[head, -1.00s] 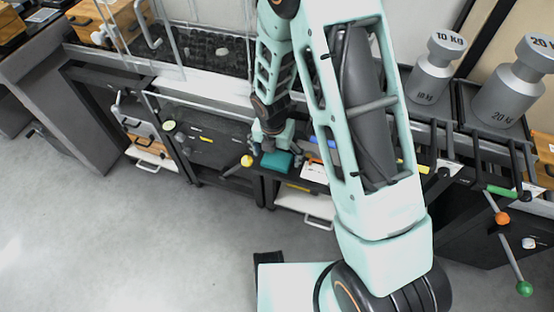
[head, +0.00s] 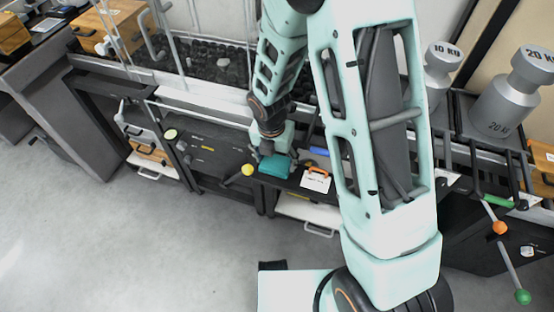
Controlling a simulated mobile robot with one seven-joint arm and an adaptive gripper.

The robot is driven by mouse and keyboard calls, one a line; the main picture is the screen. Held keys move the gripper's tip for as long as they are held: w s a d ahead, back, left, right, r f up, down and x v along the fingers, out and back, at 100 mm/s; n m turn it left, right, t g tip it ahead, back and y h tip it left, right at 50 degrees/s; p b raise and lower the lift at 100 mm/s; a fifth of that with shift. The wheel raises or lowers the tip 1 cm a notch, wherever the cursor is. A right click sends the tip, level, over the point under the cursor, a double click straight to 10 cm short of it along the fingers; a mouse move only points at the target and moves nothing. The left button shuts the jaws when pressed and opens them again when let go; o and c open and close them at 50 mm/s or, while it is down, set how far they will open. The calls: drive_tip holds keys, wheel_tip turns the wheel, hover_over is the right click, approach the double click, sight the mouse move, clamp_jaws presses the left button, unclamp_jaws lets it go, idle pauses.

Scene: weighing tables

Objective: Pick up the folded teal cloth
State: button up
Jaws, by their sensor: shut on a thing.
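The folded teal cloth (head: 275,168) is in the middle of the head view, at the front part of a dark bench. My gripper (head: 271,154) points down at it from above, and its fingers are shut on the cloth. The fingertips are small and partly hidden by the gripper body. I cannot tell whether the cloth is clear of the surface beneath it.
A white card with an orange clip (head: 317,180) lies right of the cloth. A yellow knob on a lever (head: 248,170) is just left. Large grey weights (head: 512,88) stand at the right. Open floor (head: 130,240) lies in front.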

drive_tip(key=s+a+r+p, duration=0.2)
drive_tip(key=s+r, duration=0.6)
drive_tip(key=s, duration=0.4)
drive_tip(key=shift+a, duration=0.65)
drive_tip(key=shift+o, duration=1.4)
drive_tip(key=c, duration=0.4)
